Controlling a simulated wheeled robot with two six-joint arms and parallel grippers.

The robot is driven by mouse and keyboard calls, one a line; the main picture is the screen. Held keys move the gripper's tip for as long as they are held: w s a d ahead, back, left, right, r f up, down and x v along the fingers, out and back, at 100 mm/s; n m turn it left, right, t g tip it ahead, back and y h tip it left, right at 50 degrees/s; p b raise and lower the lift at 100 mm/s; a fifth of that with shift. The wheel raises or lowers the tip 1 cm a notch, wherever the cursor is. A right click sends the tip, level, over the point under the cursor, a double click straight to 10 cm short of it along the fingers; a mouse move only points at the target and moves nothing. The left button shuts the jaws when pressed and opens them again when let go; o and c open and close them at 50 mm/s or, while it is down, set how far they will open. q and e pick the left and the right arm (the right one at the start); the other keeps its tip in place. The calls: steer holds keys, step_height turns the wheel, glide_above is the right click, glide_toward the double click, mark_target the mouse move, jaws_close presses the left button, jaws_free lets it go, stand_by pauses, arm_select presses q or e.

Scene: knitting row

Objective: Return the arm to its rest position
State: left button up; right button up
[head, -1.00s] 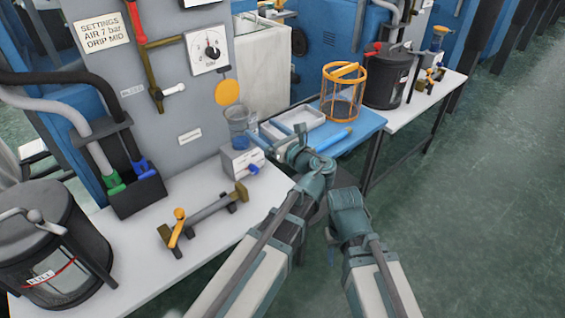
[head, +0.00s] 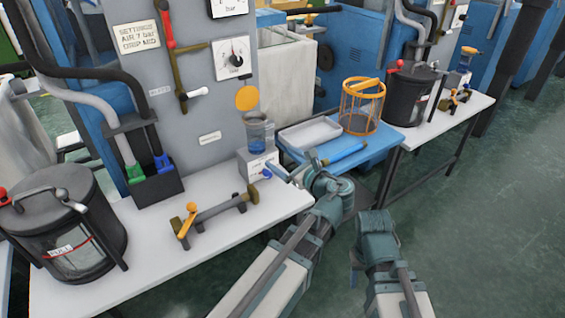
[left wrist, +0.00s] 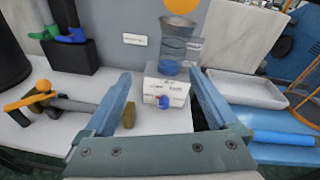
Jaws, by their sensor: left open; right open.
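My left gripper (head: 291,164) is open and empty, in the air in front of the bench edge. In the left wrist view, its two blue fingers (left wrist: 165,84) stand wide apart. Between them, further off, shows a white box with a blue knob (left wrist: 166,92) under a clear cup of blue liquid (left wrist: 175,52). The cup (head: 260,136) and box (head: 257,163) stand on the bench in the head view. My right gripper (head: 355,268) hangs low over the floor, mostly hidden by its own wrist, and holds nothing that I can see.
The white bench (head: 165,250) bears a bar with an orange lever (head: 215,210) and a dark lidded pot (head: 65,220). Right of my left gripper, a blue table (head: 372,150) bears a grey tray (head: 310,134), a blue rod and an orange cage (head: 362,105). Green floor is clear at right.

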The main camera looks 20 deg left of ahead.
arm_select(q)
steer(key=shift+s+a+f+n+g, duration=0.2)
steer(key=shift+a+f+n+g, duration=0.1)
steer(key=shift+f+n, duration=0.2)
steer(key=s+d+r+n+g+h+p, duration=0.1)
steer(key=s+d+n+g+h+p, duration=0.7)
steer(key=s+d+n+h+p, duration=0.4)
steer(key=s+d+n+p, duration=0.5)
steer(key=s+p, duration=0.1)
steer(key=shift+s+r+n+g+p, duration=0.15)
steer(key=shift+s+n+g+p, duration=0.15)
steer(key=shift+p, duration=0.1)
stand_by(0.5)
